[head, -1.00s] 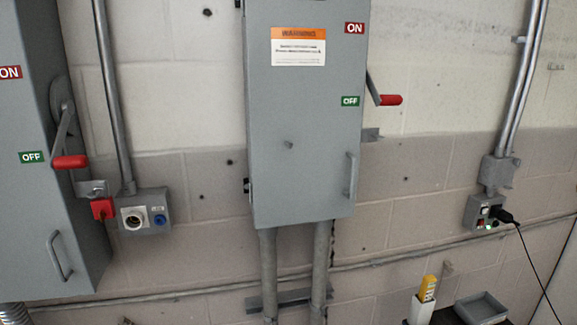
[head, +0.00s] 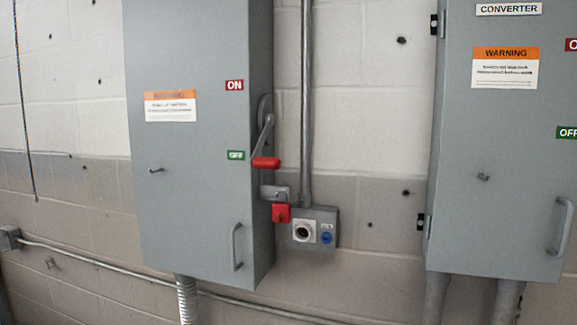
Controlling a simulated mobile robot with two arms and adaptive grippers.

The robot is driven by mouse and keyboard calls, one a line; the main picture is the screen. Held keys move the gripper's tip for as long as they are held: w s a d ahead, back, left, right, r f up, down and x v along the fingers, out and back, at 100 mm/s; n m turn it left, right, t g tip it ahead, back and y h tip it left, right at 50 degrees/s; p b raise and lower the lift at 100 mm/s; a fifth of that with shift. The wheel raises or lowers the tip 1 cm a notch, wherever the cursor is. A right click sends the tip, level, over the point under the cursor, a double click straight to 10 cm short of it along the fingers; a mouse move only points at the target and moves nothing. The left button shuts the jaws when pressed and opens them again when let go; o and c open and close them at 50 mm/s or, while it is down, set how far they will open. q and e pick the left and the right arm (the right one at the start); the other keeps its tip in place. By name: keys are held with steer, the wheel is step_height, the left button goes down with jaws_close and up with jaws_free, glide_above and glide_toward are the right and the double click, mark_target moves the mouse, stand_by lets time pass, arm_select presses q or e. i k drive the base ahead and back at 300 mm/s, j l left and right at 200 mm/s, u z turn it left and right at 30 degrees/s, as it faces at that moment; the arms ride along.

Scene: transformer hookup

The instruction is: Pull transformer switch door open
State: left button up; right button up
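A tall grey switch box (head: 200,140) hangs on the wall left of centre, and its door looks shut. The door has a vertical pull handle (head: 235,247) at lower right and a small latch knob (head: 156,170) at left. A side lever with a red grip (head: 265,163) points down near the green OFF label (head: 236,155). A red piece (head: 281,213) hangs at the bracket below it. No name plate shows on this box, so I cannot tell if it is the transformer switch. Neither of my grippers is in view.
A second grey box labelled CONVERTER (head: 500,150) is at right, door shut, with a pull handle (head: 563,226). Between the boxes are a vertical conduit (head: 306,100) and a socket box (head: 315,228). A thin conduit (head: 100,262) runs low along the wall.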

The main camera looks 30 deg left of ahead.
mark_target(188, 63)
steer(key=u, duration=1.6)
